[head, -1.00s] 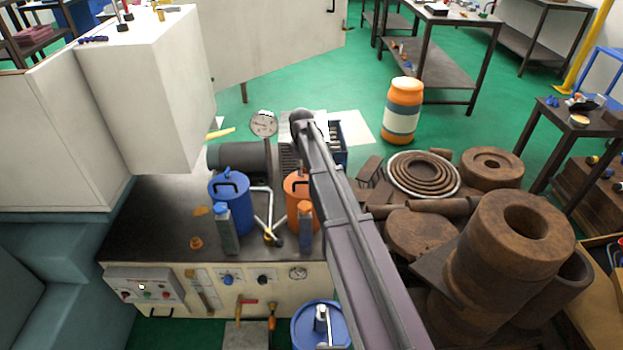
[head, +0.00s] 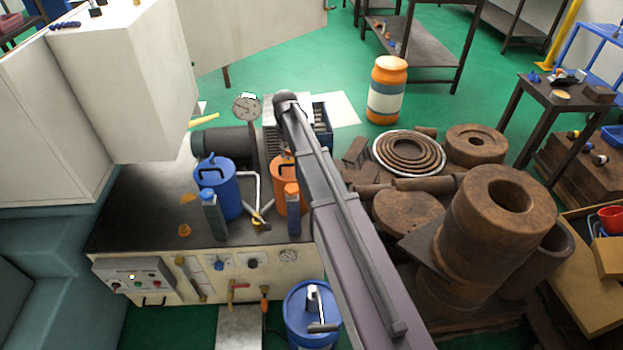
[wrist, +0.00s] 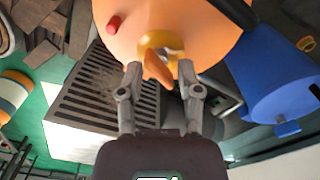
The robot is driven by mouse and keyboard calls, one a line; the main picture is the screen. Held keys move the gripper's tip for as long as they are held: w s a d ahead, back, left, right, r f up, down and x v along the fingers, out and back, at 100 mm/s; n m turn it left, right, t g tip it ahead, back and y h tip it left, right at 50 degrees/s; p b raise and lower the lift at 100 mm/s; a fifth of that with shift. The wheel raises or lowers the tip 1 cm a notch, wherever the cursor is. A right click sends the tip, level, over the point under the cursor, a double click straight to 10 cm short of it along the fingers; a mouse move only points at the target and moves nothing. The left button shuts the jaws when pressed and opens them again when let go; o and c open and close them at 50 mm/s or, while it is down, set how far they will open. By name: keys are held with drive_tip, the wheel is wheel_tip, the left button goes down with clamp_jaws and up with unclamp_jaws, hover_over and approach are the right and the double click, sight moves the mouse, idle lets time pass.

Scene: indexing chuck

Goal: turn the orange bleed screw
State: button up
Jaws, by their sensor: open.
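In the wrist view, an orange winged piece (wrist: 157,66), which looks like the bleed screw, stands out from a yellow-gold boss (wrist: 170,43) on a large rounded orange body (wrist: 200,22). My gripper (wrist: 160,68) is open. Its fingertips lie to either side of the orange piece in the picture; I cannot tell whether they touch it. In the head view my arm hides the gripper and the screw. An orange can (head: 284,172) stands on the bench there, partly behind my arm.
A blue can (head: 226,190) and a grey-blue bottle (head: 214,217) stand left of the orange can on the dark bench top (head: 135,215). A second bottle (head: 293,212) stands close by my arm. Rusty cylinders (head: 500,210) crowd the right. A blue drum (head: 305,312) stands in front.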

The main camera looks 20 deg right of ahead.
drive_tip(key=m, duration=0.4)
drive_tip(key=shift+m, duration=0.3)
drive_tip(key=m, duration=0.3)
drive_tip(key=shift+m, duration=0.4)
drive_tip(key=shift+r+p, duration=0.3)
drive_tip(key=shift+p, duration=0.05)
wheel_tip(320, 180, up, 14)
drive_tip(key=p, duration=1.4)
drive_tip(key=s+f+n+b, duration=0.2)
drive_tip(key=s+n, duration=0.2)
drive_tip(key=s, duration=2.3)
drive_tip(key=shift+s+d, duration=0.15)
drive_tip(key=shift+s, duration=0.1)
drive_tip(key=w+r+n+p, duration=0.1)
drive_tip(key=w+n, duration=0.4)
drive_tip(key=w, duration=2.2)
drive_tip(key=shift+w+n, duration=0.3)
drive_tip(key=shift+f, duration=0.1)
